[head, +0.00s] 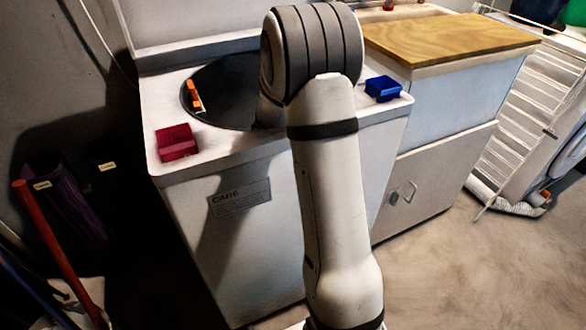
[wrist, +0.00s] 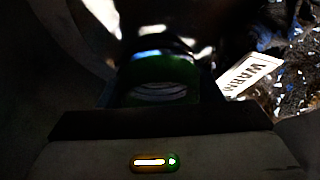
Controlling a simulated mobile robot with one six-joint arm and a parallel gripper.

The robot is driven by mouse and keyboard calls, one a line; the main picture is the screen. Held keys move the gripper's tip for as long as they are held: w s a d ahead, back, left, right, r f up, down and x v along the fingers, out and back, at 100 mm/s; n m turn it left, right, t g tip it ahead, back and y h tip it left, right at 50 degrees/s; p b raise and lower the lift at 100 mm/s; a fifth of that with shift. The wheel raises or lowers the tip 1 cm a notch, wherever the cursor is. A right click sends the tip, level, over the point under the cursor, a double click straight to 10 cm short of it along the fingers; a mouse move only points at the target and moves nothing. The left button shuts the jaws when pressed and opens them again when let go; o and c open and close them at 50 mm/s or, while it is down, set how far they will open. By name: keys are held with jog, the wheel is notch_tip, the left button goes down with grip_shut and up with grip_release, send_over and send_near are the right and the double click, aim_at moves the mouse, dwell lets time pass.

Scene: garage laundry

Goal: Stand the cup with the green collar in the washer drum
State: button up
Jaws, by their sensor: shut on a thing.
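The cup (wrist: 158,92) with the green collar is in the wrist view, directly in front of my gripper (wrist: 160,118). My gripper is shut on it; the fingertips are too dark to make out. I look down onto its round rim, and its base is hidden. The washer drum (head: 222,88) is the dark round opening in the white top of the washer (head: 230,225) in the head view. My arm reaches over it and hides part of its right side. My gripper and the cup are hidden in the head view. The wrist view is very dark around the cup.
A red box (head: 176,142) sits at the washer's front left corner and a blue box (head: 383,88) at its right. An orange item (head: 194,96) shows at the opening's left. A white label (wrist: 248,73) shows beside the cup. A wooden-topped cabinet (head: 445,38) stands to the right.

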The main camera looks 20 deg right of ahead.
jog(key=o, duration=0.8)
jog(key=shift+c, duration=0.2)
jog(key=shift+r+p, duration=0.9)
jog(key=shift+p, duration=0.35)
jog(key=p+v, duration=0.2)
jog(key=v, duration=0.9)
jog(key=shift+a+r, duration=0.2)
jog(key=shift+r, duration=0.05)
